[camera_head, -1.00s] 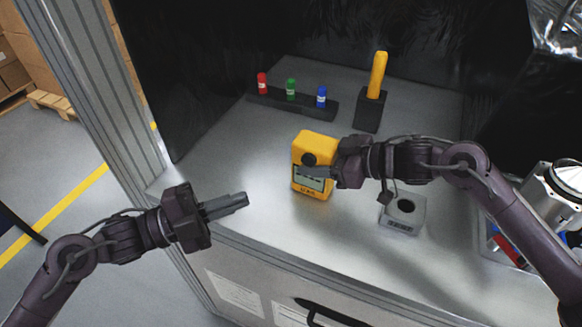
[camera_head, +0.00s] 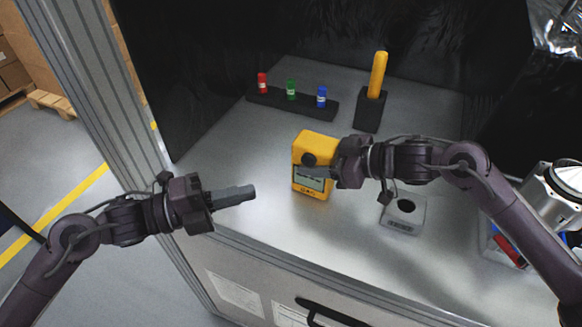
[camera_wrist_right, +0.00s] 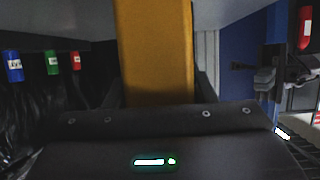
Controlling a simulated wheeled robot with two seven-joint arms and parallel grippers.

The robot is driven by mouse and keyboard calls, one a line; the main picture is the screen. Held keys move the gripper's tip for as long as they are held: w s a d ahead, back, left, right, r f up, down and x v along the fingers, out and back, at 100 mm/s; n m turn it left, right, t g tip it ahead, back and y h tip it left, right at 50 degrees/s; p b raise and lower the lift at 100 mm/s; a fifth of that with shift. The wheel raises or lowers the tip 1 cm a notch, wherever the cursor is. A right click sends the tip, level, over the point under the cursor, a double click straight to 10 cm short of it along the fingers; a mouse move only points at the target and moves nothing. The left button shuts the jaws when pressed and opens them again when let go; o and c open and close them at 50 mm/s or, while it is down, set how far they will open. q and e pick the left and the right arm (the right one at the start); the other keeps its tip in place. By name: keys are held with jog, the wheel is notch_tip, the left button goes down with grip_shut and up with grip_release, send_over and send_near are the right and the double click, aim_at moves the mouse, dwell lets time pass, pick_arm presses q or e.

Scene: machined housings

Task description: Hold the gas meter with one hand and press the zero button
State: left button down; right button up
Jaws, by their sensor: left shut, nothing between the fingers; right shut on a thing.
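The gas meter (camera_head: 312,185) is a yellow box with a black round part and a grey display on its front. It stands on the metal bench left of my right arm. My right gripper (camera_head: 325,171) is shut on the meter from the right side, and its fingers cross the front below the black round part. In the right wrist view the meter (camera_wrist_right: 155,50) fills the space between the fingers. My left gripper (camera_head: 252,193) is shut and empty, left of the meter and apart from it, fingers pointing right. I cannot make out the zero button.
Behind the meter stand a black rack (camera_head: 290,104) with red, green and blue capped vials and a yellow handle in a black holder (camera_head: 369,112). A grey block with a round hole (camera_head: 403,214) sits right of the meter. The bench's front left is clear.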

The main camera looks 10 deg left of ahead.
pick_arm(q)
send_near(311, 164)
jog(key=s+d, duration=0.2)
jog(key=d, duration=0.2)
jog(key=shift+w+d+r, duration=0.1)
jog(key=shift+w+d, duration=0.15)
jog(key=shift+w, duration=0.45)
jog(key=shift+w+d, duration=0.3)
jog(key=shift+w, duration=0.4)
jog(key=shift+w+d, duration=0.25)
jog(key=shift+w, duration=0.45)
jog(key=shift+w, duration=0.1)
